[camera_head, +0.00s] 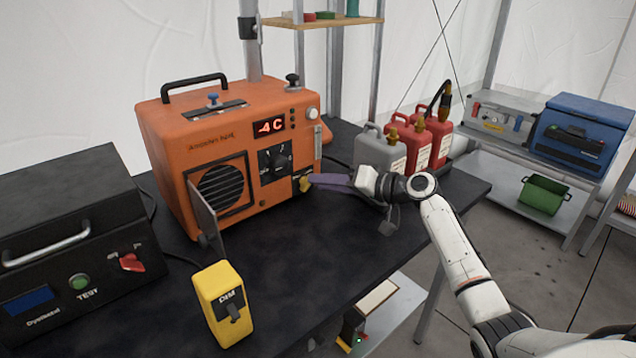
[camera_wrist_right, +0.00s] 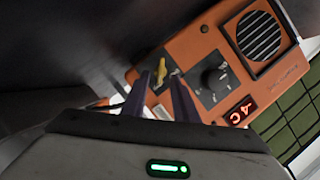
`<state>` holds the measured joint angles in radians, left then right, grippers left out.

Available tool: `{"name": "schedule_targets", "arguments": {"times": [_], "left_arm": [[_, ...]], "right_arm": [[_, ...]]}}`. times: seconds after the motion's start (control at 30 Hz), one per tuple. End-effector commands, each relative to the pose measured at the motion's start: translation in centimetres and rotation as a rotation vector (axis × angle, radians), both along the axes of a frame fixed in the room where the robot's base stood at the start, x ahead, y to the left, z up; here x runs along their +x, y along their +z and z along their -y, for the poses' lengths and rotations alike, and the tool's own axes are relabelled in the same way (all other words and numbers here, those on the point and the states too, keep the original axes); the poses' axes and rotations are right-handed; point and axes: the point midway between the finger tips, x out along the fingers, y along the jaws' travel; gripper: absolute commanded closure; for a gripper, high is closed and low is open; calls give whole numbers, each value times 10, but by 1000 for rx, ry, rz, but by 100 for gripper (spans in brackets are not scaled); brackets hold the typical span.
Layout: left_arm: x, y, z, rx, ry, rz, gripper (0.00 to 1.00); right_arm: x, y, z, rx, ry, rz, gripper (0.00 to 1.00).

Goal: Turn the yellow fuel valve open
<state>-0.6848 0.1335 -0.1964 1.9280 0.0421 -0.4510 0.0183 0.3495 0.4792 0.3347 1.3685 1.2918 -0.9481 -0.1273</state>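The yellow fuel valve (camera_head: 305,184) is a small handle low on the right of the orange heater's (camera_head: 165,130) front. In the right wrist view the valve (camera_wrist_right: 162,70) shows at the tips of my right gripper's purple fingers. My right gripper (camera_head: 316,180) reaches in from the right, level with the valve. In the right wrist view the gripper (camera_wrist_right: 160,80) has its fingers apart, with the valve between or just beyond the tips. I cannot tell whether they touch it. My left gripper is out of view.
An open panel door (camera_head: 203,212) sticks out from the heater's front. A yellow meter (camera_head: 226,303) stands near the table's (camera_head: 285,280) front, beside a black test box (camera_head: 75,240). Several jerrycans (camera_head: 381,151) stand behind my right gripper. The table between meter and gripper is clear.

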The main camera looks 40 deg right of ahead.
Motion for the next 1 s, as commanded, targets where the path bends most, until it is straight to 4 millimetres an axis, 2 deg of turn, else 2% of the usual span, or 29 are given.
{"name": "schedule_targets", "arguments": {"times": [0.2, 0.4, 0.57, 1.0], "left_arm": [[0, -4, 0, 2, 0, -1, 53], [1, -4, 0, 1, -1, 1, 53], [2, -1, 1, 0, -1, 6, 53], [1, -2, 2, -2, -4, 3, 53]], "right_arm": [[-41, 10, 16, -2, -1, -1, 73], [-66, 19, 25, 1, -1, 0, 73], [-72, 22, 28, 1, 0, 1, 73], [-72, 22, 28, 2, -1, 1, 73]]}}
